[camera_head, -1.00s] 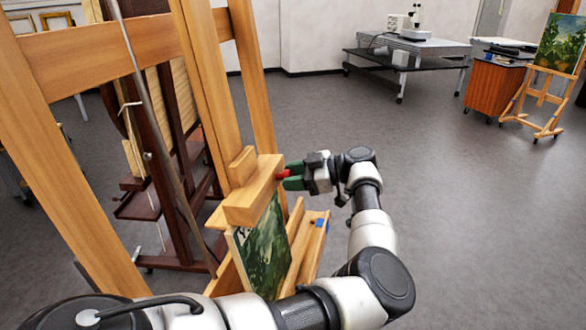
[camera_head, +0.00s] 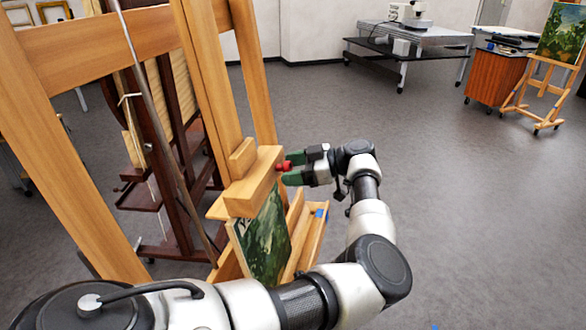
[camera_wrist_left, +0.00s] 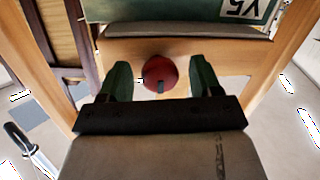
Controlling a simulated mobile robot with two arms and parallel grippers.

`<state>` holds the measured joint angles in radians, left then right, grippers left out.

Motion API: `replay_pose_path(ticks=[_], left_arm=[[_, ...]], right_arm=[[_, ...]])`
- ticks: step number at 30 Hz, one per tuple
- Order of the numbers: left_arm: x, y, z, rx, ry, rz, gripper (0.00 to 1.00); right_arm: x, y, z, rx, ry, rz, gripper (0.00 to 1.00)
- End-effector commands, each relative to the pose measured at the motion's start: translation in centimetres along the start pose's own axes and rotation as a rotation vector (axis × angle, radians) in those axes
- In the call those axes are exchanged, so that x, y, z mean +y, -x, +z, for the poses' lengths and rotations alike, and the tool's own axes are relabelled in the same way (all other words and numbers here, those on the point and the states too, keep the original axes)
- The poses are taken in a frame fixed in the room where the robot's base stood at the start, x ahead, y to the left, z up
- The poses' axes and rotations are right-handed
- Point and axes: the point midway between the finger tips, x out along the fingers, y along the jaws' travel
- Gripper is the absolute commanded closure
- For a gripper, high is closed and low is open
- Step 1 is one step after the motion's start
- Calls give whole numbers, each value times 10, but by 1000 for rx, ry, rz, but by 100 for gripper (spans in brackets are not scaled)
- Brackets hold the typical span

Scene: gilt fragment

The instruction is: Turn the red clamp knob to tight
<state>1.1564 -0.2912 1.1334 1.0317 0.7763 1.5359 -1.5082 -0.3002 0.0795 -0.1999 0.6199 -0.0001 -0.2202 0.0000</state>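The red clamp knob (camera_head: 284,166) sticks out from the wooden clamp block (camera_head: 254,180) of the easel, above a green painting (camera_head: 262,240). In the left wrist view the round knob (camera_wrist_left: 159,71) has a dark mark pointing down in the picture. My left gripper (camera_head: 293,170) is at the knob, its green fingers open. The wrist view shows one finger on each side of the knob, with a gap on both sides; the fingers (camera_wrist_left: 160,80) do not touch it there. My right gripper is not in view.
The easel's wooden ledge (camera_head: 315,235) lies below the painting, with a small blue item (camera_head: 321,213) on it. A dark wooden easel (camera_head: 165,160) stands behind at left. A grey table (camera_head: 420,38) and a smaller easel (camera_head: 535,100) are far off. The floor at right is clear.

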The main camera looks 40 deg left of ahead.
Motion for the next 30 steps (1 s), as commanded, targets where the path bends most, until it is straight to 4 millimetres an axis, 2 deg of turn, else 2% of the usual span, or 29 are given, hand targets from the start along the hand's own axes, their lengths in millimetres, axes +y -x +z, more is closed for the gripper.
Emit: replay_pose_path(ticks=[8, 11, 21, 25, 30], left_arm=[[1, 7, 1, -1, 3, 3, 36], [1, 22, 3, -1, 3, 5, 36], [1, 88, 3, -1, 1, 4, 36], [1, 102, 2, 0, 0, 3, 36], [0, 108, 0, 0, 2, 1, 36]], right_arm=[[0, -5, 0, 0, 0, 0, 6], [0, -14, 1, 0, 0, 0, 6], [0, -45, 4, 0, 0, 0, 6], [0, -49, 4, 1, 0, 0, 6], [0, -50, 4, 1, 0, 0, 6]])
